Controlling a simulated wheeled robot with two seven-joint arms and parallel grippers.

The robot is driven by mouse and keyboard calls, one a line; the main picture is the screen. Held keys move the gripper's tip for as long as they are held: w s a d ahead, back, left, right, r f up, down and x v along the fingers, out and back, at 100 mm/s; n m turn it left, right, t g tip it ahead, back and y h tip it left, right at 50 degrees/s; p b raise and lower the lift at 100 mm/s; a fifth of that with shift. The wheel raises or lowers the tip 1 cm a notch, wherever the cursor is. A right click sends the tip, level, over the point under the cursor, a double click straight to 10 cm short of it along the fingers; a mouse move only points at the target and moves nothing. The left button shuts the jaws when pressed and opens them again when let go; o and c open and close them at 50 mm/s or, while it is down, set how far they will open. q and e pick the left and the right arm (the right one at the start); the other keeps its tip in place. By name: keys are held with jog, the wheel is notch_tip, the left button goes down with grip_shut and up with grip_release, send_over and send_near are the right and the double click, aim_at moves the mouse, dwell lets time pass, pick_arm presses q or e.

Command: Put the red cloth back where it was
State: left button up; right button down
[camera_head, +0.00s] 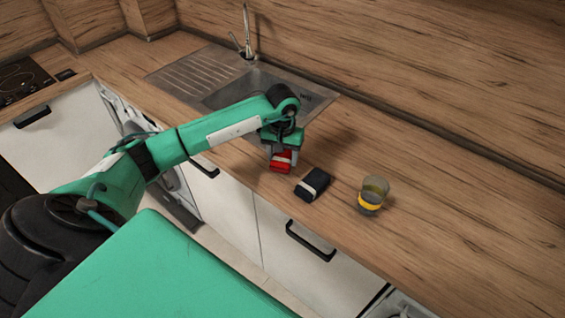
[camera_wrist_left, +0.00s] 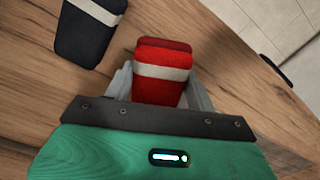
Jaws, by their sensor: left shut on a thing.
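The red cloth (camera_head: 281,161) is a folded red block with a pale band around it. My left gripper (camera_head: 283,158) is shut on it, pointing down at the worktop near its front edge. In the left wrist view the cloth (camera_wrist_left: 161,72) sits between the two grey fingers (camera_wrist_left: 160,90). I cannot tell whether the cloth touches the worktop. A dark folded cloth (camera_head: 312,184) with a pale band lies just right of it, and it also shows in the left wrist view (camera_wrist_left: 84,32). My right gripper is not in view.
A glass (camera_head: 373,193) with a yellow band stands right of the dark cloth. A steel sink (camera_head: 238,90) with a tap (camera_head: 246,35) lies behind my left arm. The wooden worktop (camera_head: 460,200) is clear to the right. Its front edge is close to the cloths.

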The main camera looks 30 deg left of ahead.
pick_arm(q)
notch_tip(320, 180, down, 4)
jog(key=shift+r+p, duration=0.1)
jog(key=shift+p, duration=0.6)
jog(key=shift+f, duration=0.35)
jog(key=shift+f+b, duration=0.2)
jog(key=shift+b, duration=0.1)
jog(key=o, duration=1)
jog(key=shift+r, duration=0.1)
